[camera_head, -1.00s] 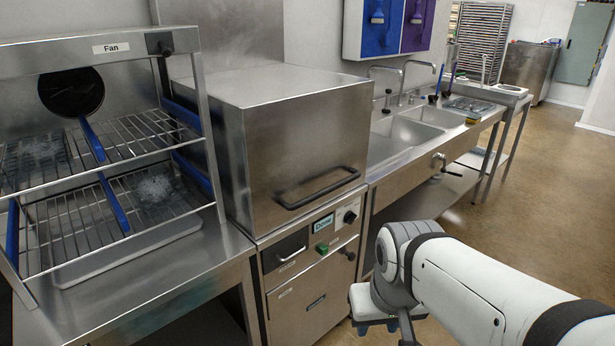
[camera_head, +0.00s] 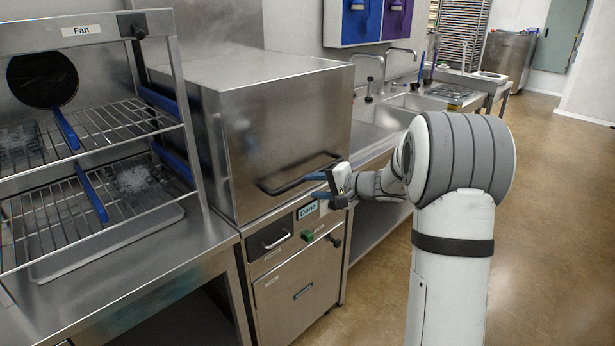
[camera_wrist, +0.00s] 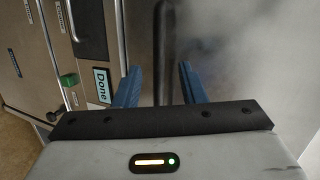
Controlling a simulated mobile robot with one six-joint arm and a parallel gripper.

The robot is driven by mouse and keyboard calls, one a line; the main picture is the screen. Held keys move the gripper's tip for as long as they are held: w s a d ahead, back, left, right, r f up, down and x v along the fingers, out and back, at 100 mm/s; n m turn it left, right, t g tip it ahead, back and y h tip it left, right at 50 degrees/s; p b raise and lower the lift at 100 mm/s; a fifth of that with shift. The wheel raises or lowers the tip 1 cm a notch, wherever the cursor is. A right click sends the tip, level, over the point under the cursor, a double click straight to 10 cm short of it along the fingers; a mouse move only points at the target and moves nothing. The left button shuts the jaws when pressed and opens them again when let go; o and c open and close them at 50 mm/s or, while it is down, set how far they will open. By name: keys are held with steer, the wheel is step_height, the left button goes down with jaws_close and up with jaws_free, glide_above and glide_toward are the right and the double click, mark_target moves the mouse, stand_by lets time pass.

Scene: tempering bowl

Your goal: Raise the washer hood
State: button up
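The washer hood (camera_head: 270,125) is a steel box, lowered onto the washer body. Its dark bar handle (camera_head: 285,188) runs across the lower front face. My gripper (camera_head: 318,185) is at the right end of this handle, in front of the hood. In the wrist view, the two blue fingers of my gripper (camera_wrist: 160,75) are apart, with the dark handle (camera_wrist: 163,35) running between them. I see a gap on each side of the bar. Whether the fingertips reach past the bar is hard to tell.
Below the hood is the washer's front panel with a green button (camera_head: 308,236), a "Done" display (camera_head: 307,210) and a small handle (camera_head: 276,240). A wire rack with a fan (camera_head: 95,125) stands close on the left. Sinks (camera_head: 405,103) lie to the right. The floor in front is clear.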

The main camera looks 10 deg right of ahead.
mark_target(312, 172)
steer(key=w+d+f+m+t, duration=0.2)
steer(key=w+d+m+t, duration=0.1)
steer(key=w+d, duration=0.3)
steer(key=shift+h, duration=0.4)
steer(key=x, duration=0.4)
steer(key=p+x, duration=0.1)
steer(key=x, duration=0.3)
steer(key=shift+a, duration=0.35)
steer(key=shift+s, duration=0.1)
steer(key=shift+f, duration=0.1)
jaws_close()
